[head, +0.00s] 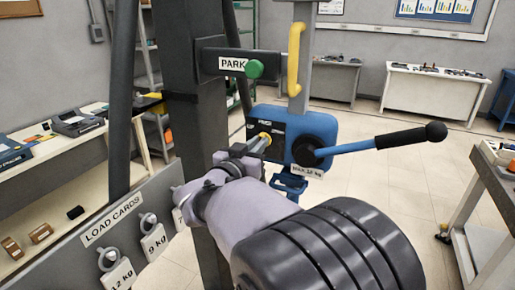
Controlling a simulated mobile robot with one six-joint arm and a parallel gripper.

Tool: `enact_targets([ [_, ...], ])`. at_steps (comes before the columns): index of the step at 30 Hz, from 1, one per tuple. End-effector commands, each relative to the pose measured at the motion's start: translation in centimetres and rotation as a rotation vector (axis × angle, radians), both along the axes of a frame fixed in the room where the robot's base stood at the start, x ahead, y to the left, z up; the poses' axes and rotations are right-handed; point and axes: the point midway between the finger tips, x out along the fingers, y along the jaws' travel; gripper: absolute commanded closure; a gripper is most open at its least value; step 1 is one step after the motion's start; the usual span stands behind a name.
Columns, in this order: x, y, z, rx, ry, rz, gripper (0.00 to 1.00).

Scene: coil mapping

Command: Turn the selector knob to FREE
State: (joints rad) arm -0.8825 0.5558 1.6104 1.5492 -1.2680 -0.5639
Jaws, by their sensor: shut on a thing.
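A blue hoist housing (322,126) hangs at the centre. A dark plate with small print (278,124) is on its left face; I cannot read FREE there. The selector knob (265,137), a small yellowish piece, shows in front of this plate, partly hidden by my gripper. My gripper (258,147) reaches up from below and is shut on the knob. The knob's pointing direction cannot be told at this size.
A blue lever (345,148) with a black grip sticks out right of the housing. A dark post (192,60) stands left. A LOAD CARDS board (140,228) is lower left.

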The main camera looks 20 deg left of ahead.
Motion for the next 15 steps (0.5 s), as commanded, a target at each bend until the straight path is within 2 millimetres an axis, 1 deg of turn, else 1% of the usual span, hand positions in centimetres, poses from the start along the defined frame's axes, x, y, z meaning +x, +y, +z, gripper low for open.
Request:
enact_targets([
  [6,-0.01,-0.03,-0.12,0.034,-0.001,0.0,1.0],
  [15,-0.01,-0.02,-0.09,0.038,-0.001,0.0,1.0],
])
